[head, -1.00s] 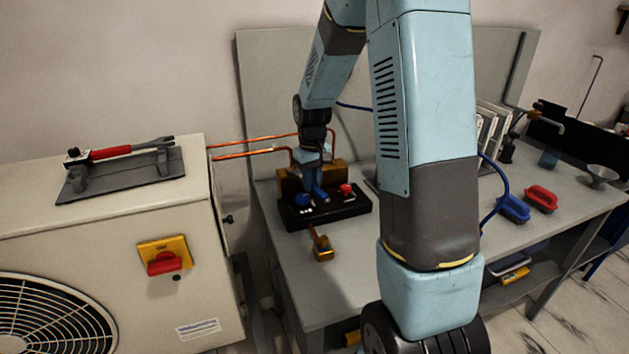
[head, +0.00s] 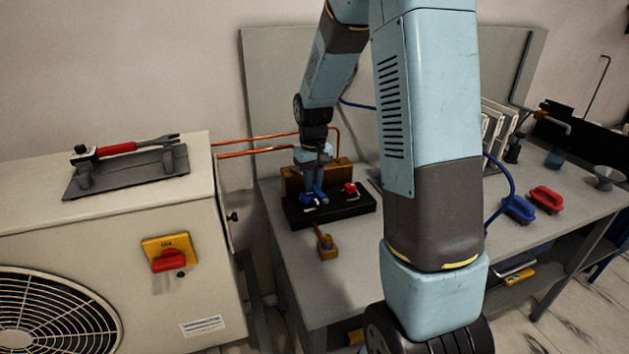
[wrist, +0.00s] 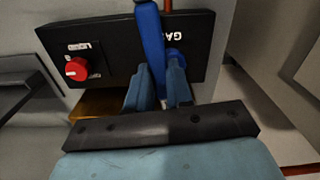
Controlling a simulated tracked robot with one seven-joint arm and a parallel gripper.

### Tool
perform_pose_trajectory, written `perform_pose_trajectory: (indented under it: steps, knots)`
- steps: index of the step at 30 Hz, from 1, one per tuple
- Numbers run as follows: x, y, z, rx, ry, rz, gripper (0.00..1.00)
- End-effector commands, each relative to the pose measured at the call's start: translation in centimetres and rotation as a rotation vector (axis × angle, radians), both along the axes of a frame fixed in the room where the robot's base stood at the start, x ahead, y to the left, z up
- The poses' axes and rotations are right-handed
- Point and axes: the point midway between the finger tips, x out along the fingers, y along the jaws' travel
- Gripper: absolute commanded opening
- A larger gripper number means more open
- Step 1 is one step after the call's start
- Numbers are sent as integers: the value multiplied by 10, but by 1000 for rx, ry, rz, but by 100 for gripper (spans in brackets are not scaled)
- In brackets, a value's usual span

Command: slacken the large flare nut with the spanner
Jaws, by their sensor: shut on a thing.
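The spanner (head: 115,149), with a red grip and grey open jaw, lies on a dark grey rack (head: 130,176) on top of the beige outdoor unit. My gripper (head: 316,182) is over the black valve block on the bench, well to the right of the spanner. In the wrist view my gripper (wrist: 160,92) is shut on a blue lever (wrist: 152,42), which stands between its fingers at the block. I cannot pick out the large flare nut; the gripper and arm hide part of the block.
The black block (wrist: 110,35) carries a red knob (wrist: 77,69) and upside-down lettering. Copper pipes (head: 255,152) run from the unit to the bench. A brass fitting (head: 327,247) sits at the bench front. Blue and red brushes (head: 546,199) lie at right.

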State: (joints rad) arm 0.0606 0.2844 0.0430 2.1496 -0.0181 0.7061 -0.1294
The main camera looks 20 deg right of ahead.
Motion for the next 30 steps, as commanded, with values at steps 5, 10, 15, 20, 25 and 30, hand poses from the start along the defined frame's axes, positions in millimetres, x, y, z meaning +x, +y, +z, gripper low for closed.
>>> perform_pose_trajectory:
  steps: [5,10,15,20,25,30]
  knots:
    - [-2,0,0,0,0,0,0]
    - [-7,-1,1,0,-1,0,0]
    - [-12,-2,1,0,-1,0,0]
    - [-18,-2,0,0,-1,0,0]
    - [-23,-3,0,0,-1,0,0]
    - [-29,-4,0,0,-1,0,0]
